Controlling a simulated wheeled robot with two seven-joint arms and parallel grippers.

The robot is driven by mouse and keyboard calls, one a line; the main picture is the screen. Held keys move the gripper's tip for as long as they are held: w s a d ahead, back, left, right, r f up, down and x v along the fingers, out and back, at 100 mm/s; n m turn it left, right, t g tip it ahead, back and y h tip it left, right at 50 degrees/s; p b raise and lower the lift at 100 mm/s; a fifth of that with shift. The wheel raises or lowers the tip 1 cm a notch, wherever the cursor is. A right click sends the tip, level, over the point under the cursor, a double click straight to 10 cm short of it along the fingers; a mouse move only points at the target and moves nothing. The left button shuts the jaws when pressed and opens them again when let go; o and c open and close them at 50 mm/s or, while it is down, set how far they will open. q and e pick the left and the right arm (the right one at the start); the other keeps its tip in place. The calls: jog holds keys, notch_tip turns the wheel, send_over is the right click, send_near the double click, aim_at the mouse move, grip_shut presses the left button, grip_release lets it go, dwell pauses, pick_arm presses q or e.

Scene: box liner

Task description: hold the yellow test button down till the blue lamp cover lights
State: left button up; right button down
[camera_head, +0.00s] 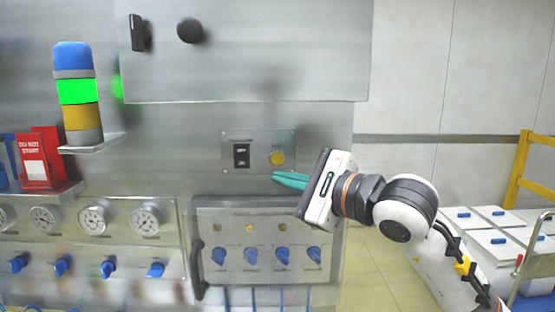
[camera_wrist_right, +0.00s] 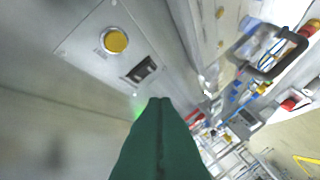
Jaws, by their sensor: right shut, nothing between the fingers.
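The yellow test button (camera_head: 278,158) sits on a small metal plate (camera_head: 259,139) beside a black switch (camera_head: 241,155). The button also shows in the right wrist view (camera_wrist_right: 115,41), with the switch (camera_wrist_right: 141,71) next to it. The lamp tower's blue cover (camera_head: 72,56) is on top and looks unlit; the green section (camera_head: 77,91) below it glows brightly. My right gripper (camera_head: 274,177) has green fingers, shut and empty, with the tips just below the button and apart from it in the picture. In the right wrist view the shut fingers (camera_wrist_right: 160,104) point past the plate. My left gripper is out of view.
Below the plate is a panel with several blue knobs (camera_head: 251,256) and a dark handle (camera_head: 197,270). Gauges (camera_head: 93,220) and a red sign box (camera_head: 40,158) are at the left. A cover panel (camera_head: 250,50) juts above.

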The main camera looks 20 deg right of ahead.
aim_at(272, 159)
jog(key=shift+w, duration=0.1)
jog(key=w, duration=0.2)
jog(key=w+d+p, duration=0.1)
jog(key=w, duration=0.1)
jog(key=w+p, duration=0.1)
jog(key=w, duration=0.1)
jog(key=shift+w+d, duration=0.2)
jog(key=shift+d, duration=0.2)
jog(key=shift+w+d, duration=0.25)
jog(key=shift+w, duration=0.75)
jog(key=shift+w, duration=0.1)
dwell(1.1)
jog(key=shift+w+d, duration=0.15)
jog(key=shift+w, duration=0.15)
jog(key=shift+w+d, duration=0.1)
jog(key=shift+w, duration=0.25)
dwell(1.3)
